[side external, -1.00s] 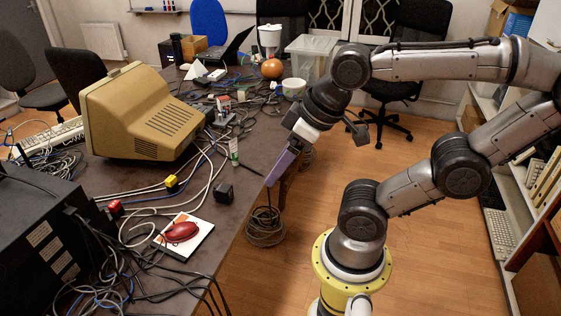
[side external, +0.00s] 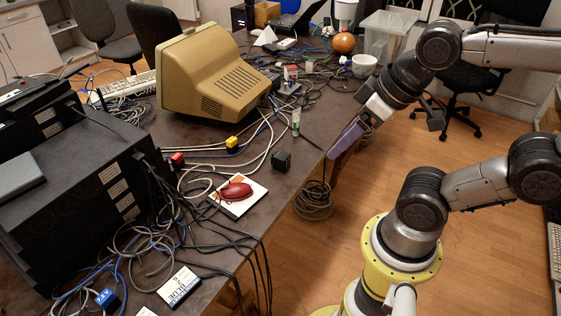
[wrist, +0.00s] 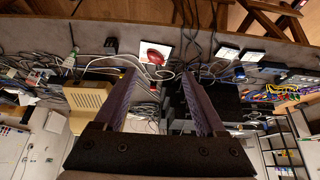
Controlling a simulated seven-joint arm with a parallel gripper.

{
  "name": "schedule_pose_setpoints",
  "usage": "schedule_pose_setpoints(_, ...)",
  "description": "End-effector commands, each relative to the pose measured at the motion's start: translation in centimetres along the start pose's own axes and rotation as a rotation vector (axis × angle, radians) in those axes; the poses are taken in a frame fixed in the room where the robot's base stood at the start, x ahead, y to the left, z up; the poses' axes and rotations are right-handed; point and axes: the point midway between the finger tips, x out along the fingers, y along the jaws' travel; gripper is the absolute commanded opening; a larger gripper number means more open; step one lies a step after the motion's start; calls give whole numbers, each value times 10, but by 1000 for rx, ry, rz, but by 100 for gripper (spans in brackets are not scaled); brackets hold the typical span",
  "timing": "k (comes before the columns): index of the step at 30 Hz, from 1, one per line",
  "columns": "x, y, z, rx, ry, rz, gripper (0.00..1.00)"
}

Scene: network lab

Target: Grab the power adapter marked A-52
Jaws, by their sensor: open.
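Several small adapter-like blocks lie among the cables on the dark table. A blue block (side external: 107,298) with white lettering, too small to read surely, is at the near edge of the side view; a blue block also shows in the wrist view (wrist: 239,73). A black block (side external: 281,161), a yellow block (side external: 232,143) and a red block (side external: 177,160) show no readable marking. My gripper (side external: 334,152) has purple fingers and hangs beside the table's right edge, apart from all the blocks. In the wrist view its fingers (wrist: 160,76) are spread and empty.
A red mouse (side external: 235,191) lies on a white card. A beige monitor (side external: 213,72) and black equipment boxes (side external: 70,190) stand on the left. Tangled cables (side external: 150,255) cover much of the table. Floor (side external: 320,245) lies clear between table and my base.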

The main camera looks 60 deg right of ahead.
Motion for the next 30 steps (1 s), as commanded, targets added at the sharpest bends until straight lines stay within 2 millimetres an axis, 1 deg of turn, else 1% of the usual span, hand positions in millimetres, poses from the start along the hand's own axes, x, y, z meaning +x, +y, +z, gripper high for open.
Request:
schedule_pose_setpoints(13,0,0,0,0,0,0,73)
schedule_pose_setpoints(15,0,0,0,0,0,0,85)
schedule_pose_setpoints(17,0,0,0,0,0,0,96)
schedule_pose_setpoints(18,0,0,0,0,0,0,100)
schedule_pose_setpoints(26,0,0,0,14,0,0,100)
schedule_pose_setpoints(30,-1,0,-2,109,6,-1,100)
